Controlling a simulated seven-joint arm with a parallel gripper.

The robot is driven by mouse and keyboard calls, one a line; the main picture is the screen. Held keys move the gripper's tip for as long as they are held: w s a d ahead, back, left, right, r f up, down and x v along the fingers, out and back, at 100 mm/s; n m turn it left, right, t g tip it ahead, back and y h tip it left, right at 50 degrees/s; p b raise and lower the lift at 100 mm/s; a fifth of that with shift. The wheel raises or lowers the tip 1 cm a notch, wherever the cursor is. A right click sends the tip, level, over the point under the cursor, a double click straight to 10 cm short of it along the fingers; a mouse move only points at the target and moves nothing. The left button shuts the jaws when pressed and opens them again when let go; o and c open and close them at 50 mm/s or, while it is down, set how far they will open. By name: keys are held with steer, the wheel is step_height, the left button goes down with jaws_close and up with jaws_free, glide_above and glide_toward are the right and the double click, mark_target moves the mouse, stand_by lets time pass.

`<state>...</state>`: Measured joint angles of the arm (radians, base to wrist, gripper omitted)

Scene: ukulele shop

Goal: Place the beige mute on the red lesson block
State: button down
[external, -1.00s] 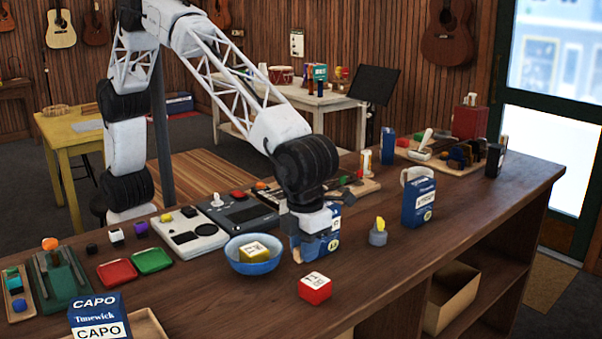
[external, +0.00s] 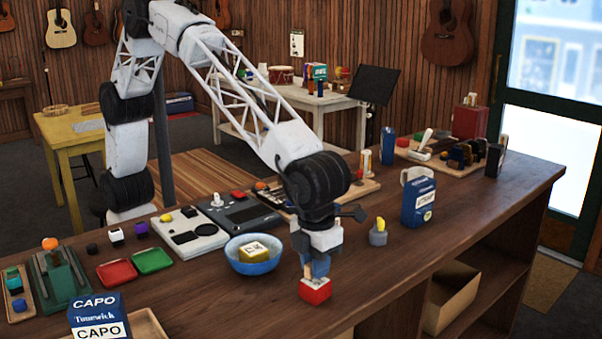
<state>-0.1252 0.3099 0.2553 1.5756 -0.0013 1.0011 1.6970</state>
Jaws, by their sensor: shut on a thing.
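The red lesson block (external: 315,292) sits on the dark wooden counter, right of and in front of the blue bowl. My gripper (external: 315,272) points down directly over the block and covers much of its top. It is shut on the beige mute (external: 308,271), of which only a small pale part shows between the fingers. The mute is at or just above the block's top face; I cannot tell whether they touch.
A blue bowl (external: 253,263) holding a yellow block stands close left of my gripper. A grey piece with a yellow top (external: 378,232) and a blue box (external: 419,204) stand to the right. The counter (external: 420,250) right of the block is clear.

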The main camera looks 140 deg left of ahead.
steer(key=shift+f, duration=0.6)
steer(key=shift+f, duration=0.15)
steer(key=c, duration=1)
jaws_free()
step_height(320, 180, up, 12)
steer(key=shift+r, duration=0.15)
